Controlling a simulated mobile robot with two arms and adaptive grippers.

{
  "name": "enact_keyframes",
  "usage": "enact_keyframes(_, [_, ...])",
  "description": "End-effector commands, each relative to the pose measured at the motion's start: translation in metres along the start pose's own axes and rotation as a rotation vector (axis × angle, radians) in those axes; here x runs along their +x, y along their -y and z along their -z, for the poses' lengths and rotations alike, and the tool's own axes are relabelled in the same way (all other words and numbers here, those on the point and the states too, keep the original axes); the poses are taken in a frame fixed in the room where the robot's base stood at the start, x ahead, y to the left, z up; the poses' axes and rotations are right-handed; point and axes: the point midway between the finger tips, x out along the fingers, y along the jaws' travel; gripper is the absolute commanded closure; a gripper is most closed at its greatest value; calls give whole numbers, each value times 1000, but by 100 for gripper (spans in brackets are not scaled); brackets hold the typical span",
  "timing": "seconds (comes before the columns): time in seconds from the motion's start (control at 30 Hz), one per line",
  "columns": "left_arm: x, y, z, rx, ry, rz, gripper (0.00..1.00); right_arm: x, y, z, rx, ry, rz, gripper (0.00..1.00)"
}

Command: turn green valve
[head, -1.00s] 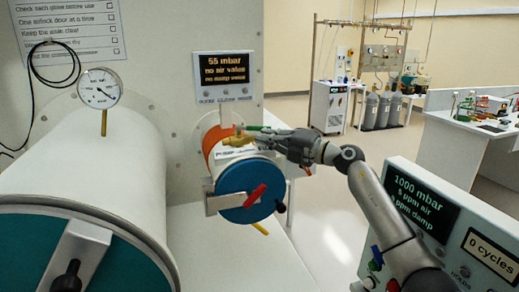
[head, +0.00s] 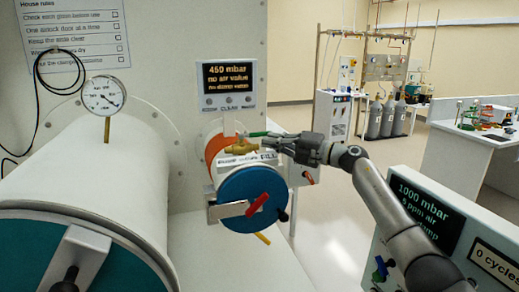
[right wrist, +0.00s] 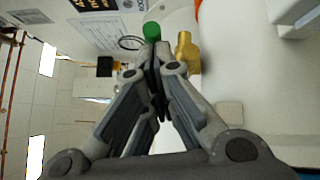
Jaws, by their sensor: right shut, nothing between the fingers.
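The green valve has a brass body (head: 240,147) on top of the small airlock cylinder, with a green handle (head: 256,134) that points to the right. In the right wrist view the green handle end (right wrist: 152,31) and the brass body (right wrist: 187,50) show just beyond the fingertips. My right gripper (head: 270,142) is shut and empty, its fingertips beside the handle. I cannot tell whether they touch it. My left gripper is not in view.
The small airlock has a blue door (head: 254,198) with a red lever (head: 257,204). A display (head: 228,79) above it reads 450 mbar. A large white cylinder (head: 105,165) with a gauge (head: 104,95) stands left. A control panel (head: 462,215) stands right.

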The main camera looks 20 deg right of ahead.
Motion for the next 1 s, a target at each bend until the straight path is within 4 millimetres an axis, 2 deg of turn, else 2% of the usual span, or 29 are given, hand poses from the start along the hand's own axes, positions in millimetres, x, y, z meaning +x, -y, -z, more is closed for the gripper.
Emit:
enact_keyframes(0.43, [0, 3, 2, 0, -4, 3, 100, -1, -7, -4, -4, 9, -3, 100])
enact_keyframes(0.8, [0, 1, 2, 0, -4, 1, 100, 2, -75, -14, -7, 6, -10, 100])
enact_keyframes(1.0, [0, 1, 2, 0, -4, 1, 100, 3, -97, -17, -4, 3, -5, 100])
